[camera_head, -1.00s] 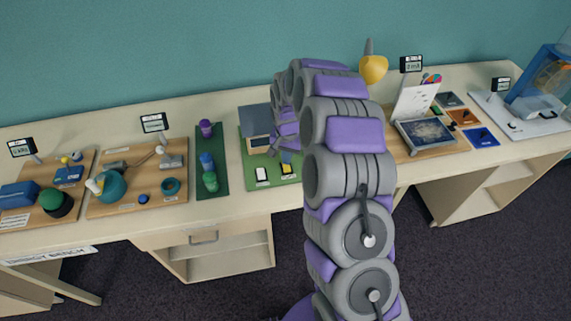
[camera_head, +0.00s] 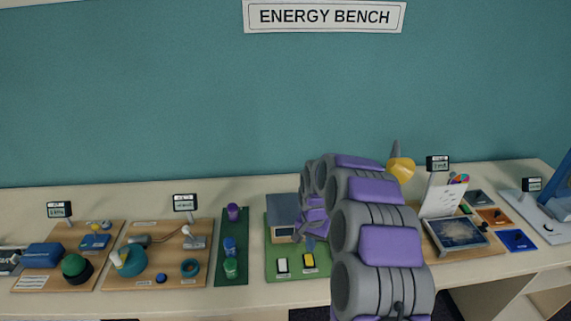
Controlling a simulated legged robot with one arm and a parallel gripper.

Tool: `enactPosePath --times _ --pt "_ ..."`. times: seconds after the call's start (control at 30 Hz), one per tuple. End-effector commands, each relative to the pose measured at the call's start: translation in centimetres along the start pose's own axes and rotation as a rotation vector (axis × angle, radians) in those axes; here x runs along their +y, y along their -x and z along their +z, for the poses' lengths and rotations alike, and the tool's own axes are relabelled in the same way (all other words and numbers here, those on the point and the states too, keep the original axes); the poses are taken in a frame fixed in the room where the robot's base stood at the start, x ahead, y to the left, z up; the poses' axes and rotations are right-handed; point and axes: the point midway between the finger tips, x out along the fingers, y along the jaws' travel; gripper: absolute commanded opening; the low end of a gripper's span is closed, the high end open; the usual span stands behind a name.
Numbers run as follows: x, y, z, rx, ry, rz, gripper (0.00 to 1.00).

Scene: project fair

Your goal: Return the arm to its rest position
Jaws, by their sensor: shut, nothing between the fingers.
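My arm rises from the bottom right of centre in the head view and reaches forward over the bench, its links grey and purple. The arm's links hide the part of the bench to the right of the green board.
An "ENERGY BENCH" sign (camera_head: 324,16) hangs on the wall.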

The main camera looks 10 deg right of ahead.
Motion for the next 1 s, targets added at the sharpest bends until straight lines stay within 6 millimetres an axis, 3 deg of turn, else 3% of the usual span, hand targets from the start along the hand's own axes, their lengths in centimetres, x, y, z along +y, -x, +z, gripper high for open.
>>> enactPosePath --times 0.13,0.27,0.63,1.0 --pt "0.2 0.9 0.7 -0.004 0.015 -0.003 0.00" --pt "0.8 3.5 2.8 -0.015 0.062 -0.010 0.00" --pt "5.1 12.0 12.1 -0.055 0.242 -0.009 0.00" --pt "11.5 16.8 22.2 -0.094 0.389 0.018 0.00"
